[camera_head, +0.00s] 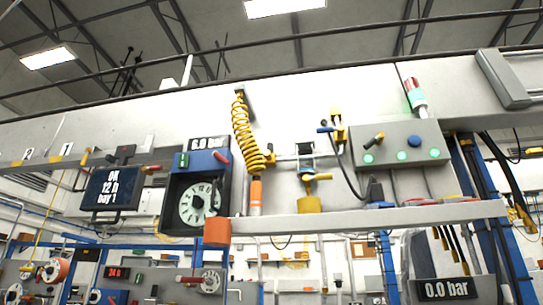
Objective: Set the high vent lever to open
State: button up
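No label in the head view names a high vent lever, and I cannot tell for sure which handle it is. A blue-tipped handle (325,129) sticks out beside a yellow fitting (338,128) high on the wall panel, left of a grey control box. A red handle (222,157) sits at the upper right of a dial gauge (197,202). My gripper is not in view.
A grey rail (370,218) runs across below the panel, with an orange block (217,232) at its left end. A coiled yellow hose (245,130) hangs beside the gauge. A black cable (347,173) loops down near the blue-tipped handle. A screen (112,188) hangs at left.

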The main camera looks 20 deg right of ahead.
aim_at(253, 155)
jog(key=k+j+z, duration=0.15)
jog(key=i+l, duration=0.15)
jog(key=l, duration=0.2)
jog(key=i+l+u, duration=0.1)
jog(key=l, duration=0.3)
jog(key=i+l, duration=0.25)
jog(key=i+l+u, duration=0.1)
jog(key=l, duration=0.35)
